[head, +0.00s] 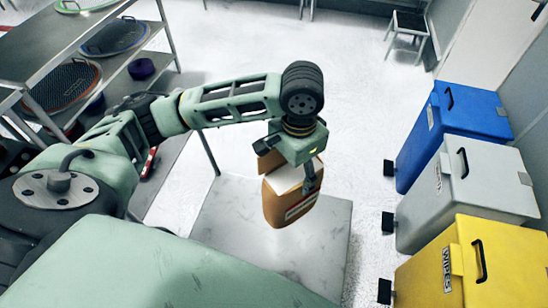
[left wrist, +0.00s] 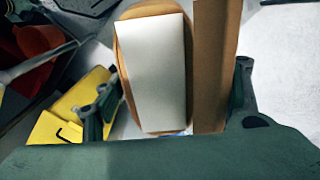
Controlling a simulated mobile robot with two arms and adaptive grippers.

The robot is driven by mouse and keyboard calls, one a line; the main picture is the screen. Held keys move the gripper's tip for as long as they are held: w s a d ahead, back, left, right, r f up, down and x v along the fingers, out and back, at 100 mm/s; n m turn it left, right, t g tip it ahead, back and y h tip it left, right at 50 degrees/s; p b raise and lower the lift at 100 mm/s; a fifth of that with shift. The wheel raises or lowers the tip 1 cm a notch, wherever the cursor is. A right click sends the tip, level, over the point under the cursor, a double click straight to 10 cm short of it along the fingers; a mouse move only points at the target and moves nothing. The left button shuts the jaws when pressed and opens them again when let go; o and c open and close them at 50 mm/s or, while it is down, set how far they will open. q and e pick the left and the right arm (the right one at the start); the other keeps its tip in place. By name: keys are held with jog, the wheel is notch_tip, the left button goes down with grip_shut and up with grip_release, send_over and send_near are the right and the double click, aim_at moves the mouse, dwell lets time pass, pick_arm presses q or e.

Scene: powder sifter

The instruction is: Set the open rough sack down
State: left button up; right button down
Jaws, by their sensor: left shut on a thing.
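The open rough sack (head: 275,208) is orange-brown with a white and red label on its side. Its open top shows a flat white surface, with a brown flap standing up at one edge. My left gripper (head: 297,175) points down and is shut on the sack, which hangs roughly upright. In the left wrist view the sack (left wrist: 126,75) sits between the two fingers (left wrist: 168,100), and its flap (left wrist: 215,62) rises beside the white top. The sack is over a pale marble-topped table (head: 235,228); I cannot tell whether its base touches. My right gripper is out of view.
Blue (head: 455,135), grey (head: 465,190) and yellow (head: 470,265) bins line the right side. A metal rack (head: 95,50) with round sieves stands at the upper left. The marble top around the sack looks clear. A chair (head: 408,28) stands far back.

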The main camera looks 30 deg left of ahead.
pick_arm(q)
jog(key=f+m+b, duration=0.1)
jog(key=f, duration=0.2)
jog(key=a+f+m+b, duration=0.1)
jog(key=f, duration=0.3)
jog(key=a+f+m+b, duration=0.1)
jog(key=f, duration=0.3)
jog(key=shift+w+f+b, duration=0.1)
jog(key=shift+w+b, duration=0.2)
jog(key=s+a+f+m+b, duration=0.1)
jog(key=a+f, duration=0.6)
jog(key=f, duration=0.3)
jog(key=a+f+m+b, duration=0.1)
jog(key=a+f+b, duration=0.1)
jog(key=a+f, duration=0.5)
jog(key=shift+s+a+f+m, duration=0.3)
jog(key=shift+s+a+f, duration=0.1)
jog(key=shift+f, duration=1.15)
jog(key=o, duration=2.1)
jog(key=shift+s+f, duration=0.1)
jog(key=shift+s, duration=0.05)
notch_tip(320, 180, up, 12)
jog(key=p, duration=0.1)
